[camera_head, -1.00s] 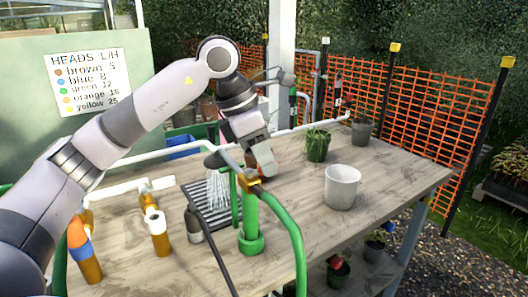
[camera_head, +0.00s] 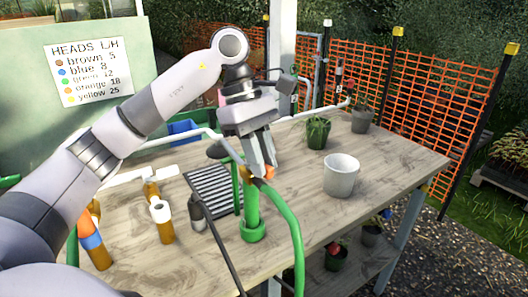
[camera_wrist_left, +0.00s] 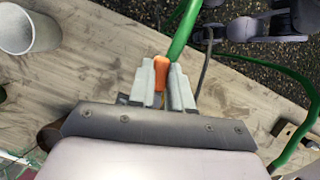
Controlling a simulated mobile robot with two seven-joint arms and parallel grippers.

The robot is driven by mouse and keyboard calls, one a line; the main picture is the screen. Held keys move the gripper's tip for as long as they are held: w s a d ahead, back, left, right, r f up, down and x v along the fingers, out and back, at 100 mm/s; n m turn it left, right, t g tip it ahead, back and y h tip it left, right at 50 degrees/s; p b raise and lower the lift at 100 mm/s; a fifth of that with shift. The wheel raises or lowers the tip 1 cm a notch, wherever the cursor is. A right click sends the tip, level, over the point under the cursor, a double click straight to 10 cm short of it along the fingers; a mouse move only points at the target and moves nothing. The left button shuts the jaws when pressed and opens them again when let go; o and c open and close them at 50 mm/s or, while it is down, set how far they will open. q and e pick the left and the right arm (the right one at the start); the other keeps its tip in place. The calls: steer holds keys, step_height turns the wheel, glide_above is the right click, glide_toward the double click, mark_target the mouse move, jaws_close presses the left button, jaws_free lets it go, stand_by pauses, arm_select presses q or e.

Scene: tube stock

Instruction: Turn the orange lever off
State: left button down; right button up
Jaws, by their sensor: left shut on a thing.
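The orange lever (camera_head: 268,173) sits on top of the thick green standpipe (camera_head: 251,208), beside the curved green hose. My left gripper (camera_head: 262,168) comes down on it from above, and its fingers are shut on it. In the left wrist view the orange lever (camera_wrist_left: 160,72) shows between the two grey fingertips (camera_wrist_left: 161,80). The dark shower head (camera_head: 218,151) is over the slatted drain grate (camera_head: 208,186), and no spray shows below it. My right gripper is not in view.
A white pot (camera_head: 341,176) stands right of the standpipe. A potted plant (camera_head: 317,133) and a grey pot (camera_head: 361,121) stand farther back. The table's right front (camera_head: 330,220) is clear.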

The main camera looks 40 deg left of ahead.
arm_select(q)
steer(key=shift+s+a+m+g, duration=0.1)
steer(key=shift+s+m+g, duration=0.15)
steer(key=shift+m, duration=0.4)
steer(key=shift+s+m+g, duration=0.1)
steer(key=shift+m+g, duration=0.15)
steer(key=shift+m, duration=0.7)
steer(key=c, duration=1)
jaws_free()
steer(key=shift+c, duration=0.2)
steer(key=shift+p+v, duration=1.25)
steer(key=shift+v, duration=2.4)
